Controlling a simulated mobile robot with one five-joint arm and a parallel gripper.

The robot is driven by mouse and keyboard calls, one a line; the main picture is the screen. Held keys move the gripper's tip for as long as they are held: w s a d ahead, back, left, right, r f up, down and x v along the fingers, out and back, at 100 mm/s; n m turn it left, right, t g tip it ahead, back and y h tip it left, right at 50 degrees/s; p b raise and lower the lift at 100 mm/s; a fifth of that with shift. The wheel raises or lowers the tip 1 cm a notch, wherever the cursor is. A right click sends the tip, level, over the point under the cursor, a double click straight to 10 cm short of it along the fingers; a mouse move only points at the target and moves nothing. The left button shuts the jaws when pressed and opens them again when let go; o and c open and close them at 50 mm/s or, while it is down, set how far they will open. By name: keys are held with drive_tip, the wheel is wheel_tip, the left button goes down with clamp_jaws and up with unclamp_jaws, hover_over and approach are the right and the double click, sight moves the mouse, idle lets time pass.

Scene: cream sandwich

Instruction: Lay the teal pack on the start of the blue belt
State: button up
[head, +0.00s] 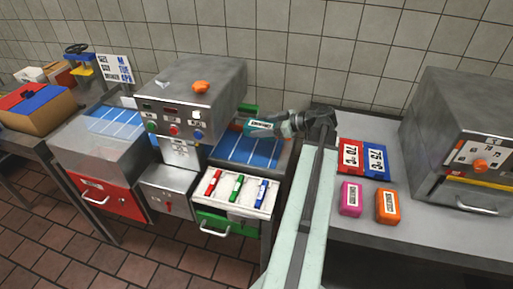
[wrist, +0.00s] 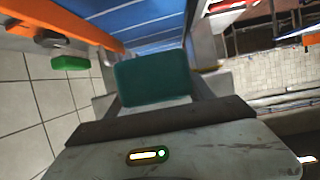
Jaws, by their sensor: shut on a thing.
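My gripper (head: 284,127) is shut on the teal pack (head: 261,127), a small pack with a white label. It holds the pack out to the left, over the right part of the blue belt (head: 232,147). The blue belt has pale cross lines and runs into the grey machine. In the wrist view the teal pack (wrist: 153,79) sits between the fingers, with the blue belt (wrist: 140,18) beyond it. I cannot tell whether the pack touches the belt.
The grey machine (head: 190,85) with an orange knob stands left of my gripper. An open drawer (head: 232,197) holds red, green and blue markers. Pink (head: 351,199) and orange (head: 387,206) packs stand on the right table, with red (head: 350,156) and blue (head: 375,160) labelled boxes behind.

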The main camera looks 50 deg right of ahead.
sight(256, 154)
drive_tip(key=shift+w+a+f+y, duration=0.15)
drive_tip(key=shift+w+a+f, duration=0.15)
drive_tip(key=shift+f, duration=0.2)
drive_tip(key=shift+w+a+f+y, duration=0.15)
drive_tip(key=shift+w+a+f, duration=0.05)
drive_tip(key=shift+w+f, duration=0.2)
drive_tip(key=shift+w+a+n, duration=0.1)
drive_tip(key=shift+a+n, duration=0.1)
drive_tip(key=shift+n, duration=0.1)
wheel_tip(256, 154, down, 9)
drive_tip(key=b, duration=0.9)
drive_tip(key=shift+r, duration=0.15)
drive_tip(key=o, duration=1.5)
drive_tip(key=shift+r, duration=0.1)
